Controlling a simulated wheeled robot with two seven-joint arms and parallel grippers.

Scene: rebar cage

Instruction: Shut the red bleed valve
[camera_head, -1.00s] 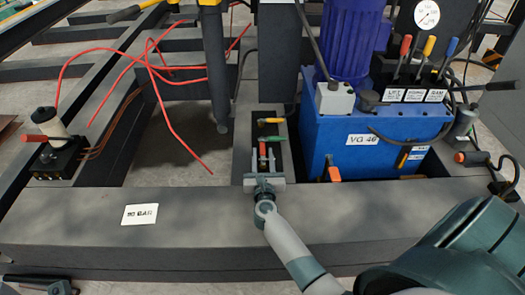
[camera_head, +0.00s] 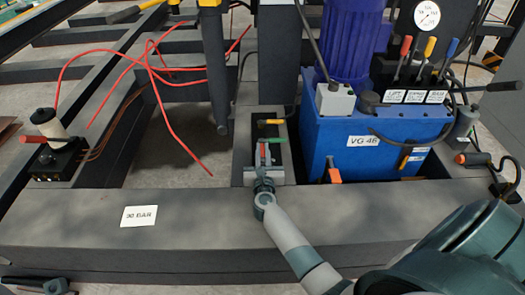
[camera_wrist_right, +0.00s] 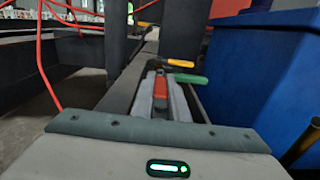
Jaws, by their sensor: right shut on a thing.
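The red valve handle (camera_wrist_right: 160,87) sits between the two fingers of my right gripper (camera_wrist_right: 161,92) in the wrist view, and the fingers are closed on it. In the head view my right gripper (camera_head: 264,163) reaches into the narrow valve recess in the frame beam, and its fingers mostly hide the red handle. A green handle (camera_head: 273,140) lies just beyond the fingertips, and a yellow handle (camera_head: 270,121) is farther back. The valve bodies below the handles are hidden.
A blue hydraulic tank (camera_head: 345,148) stands close to the right of the recess. A dark post (camera_head: 278,55) rises behind it. Red hoses (camera_head: 165,100) hang at the left. A "90 BAR" label (camera_head: 139,216) is on the front beam (camera_head: 190,225).

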